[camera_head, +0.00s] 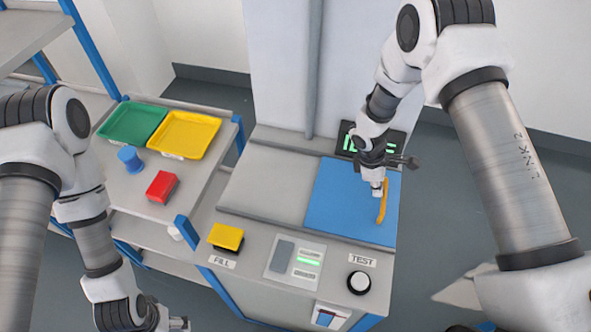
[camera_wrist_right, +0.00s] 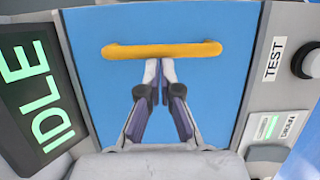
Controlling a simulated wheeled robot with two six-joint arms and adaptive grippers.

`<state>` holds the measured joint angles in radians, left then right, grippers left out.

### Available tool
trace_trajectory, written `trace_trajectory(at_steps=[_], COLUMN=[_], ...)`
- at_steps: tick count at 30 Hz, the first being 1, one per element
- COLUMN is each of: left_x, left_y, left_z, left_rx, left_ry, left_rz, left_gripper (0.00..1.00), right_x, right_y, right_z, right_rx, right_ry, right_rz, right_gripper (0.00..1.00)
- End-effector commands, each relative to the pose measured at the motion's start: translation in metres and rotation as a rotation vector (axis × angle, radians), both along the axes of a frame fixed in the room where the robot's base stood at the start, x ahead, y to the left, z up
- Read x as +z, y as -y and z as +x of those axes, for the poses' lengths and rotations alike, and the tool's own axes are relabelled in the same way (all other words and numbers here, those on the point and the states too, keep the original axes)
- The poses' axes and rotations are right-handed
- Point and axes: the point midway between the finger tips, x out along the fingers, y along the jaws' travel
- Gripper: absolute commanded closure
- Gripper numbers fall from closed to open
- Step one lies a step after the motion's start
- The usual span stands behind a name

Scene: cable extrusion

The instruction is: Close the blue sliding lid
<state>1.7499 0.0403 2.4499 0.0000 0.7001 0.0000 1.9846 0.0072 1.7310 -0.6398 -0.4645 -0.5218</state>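The blue sliding lid (camera_head: 340,208) lies flat on the right part of the machine top, with a yellow bar handle (camera_head: 383,203) near its right side. In the right wrist view the blue lid (camera_wrist_right: 100,100) fills the middle, and its yellow handle (camera_wrist_right: 161,50) runs across above the fingertips. My right gripper (camera_head: 378,190) is over the lid, right beside the handle. Its fingers (camera_wrist_right: 160,66) are together, with tips at the handle's near edge; contact is unclear. The handle is not between the fingers. My left gripper (camera_head: 178,322) is partly cut off at the bottom.
A display reading IDLE (camera_wrist_right: 38,90) stands behind the lid. The left table holds green (camera_head: 132,123) and yellow (camera_head: 184,134) trays, a blue spool (camera_head: 130,159) and a red block (camera_head: 162,187).

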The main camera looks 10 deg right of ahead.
Motion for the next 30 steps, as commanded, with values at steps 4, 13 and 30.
trace_trajectory(at_steps=[4,13,30], left_x=[0.0,0.001,0.0], left_y=[0.0,0.0,0.0], left_z=[0.0,0.0,0.0], left_rx=[0.0,0.0,0.0], left_ry=[0.0,0.0,0.0], left_rz=[0.0,0.0,0.0], left_gripper=[0.18,0.18,0.18], right_x=[0.001,0.011,0.114], right_y=[0.001,-0.001,-0.036], right_z=[-0.002,0.0,0.018], right_rx=[-0.001,0.0,0.002], right_ry=[-0.007,-0.007,-0.001], right_rz=[-0.002,-0.005,-0.003], right_gripper=[1.0,1.0,1.0])
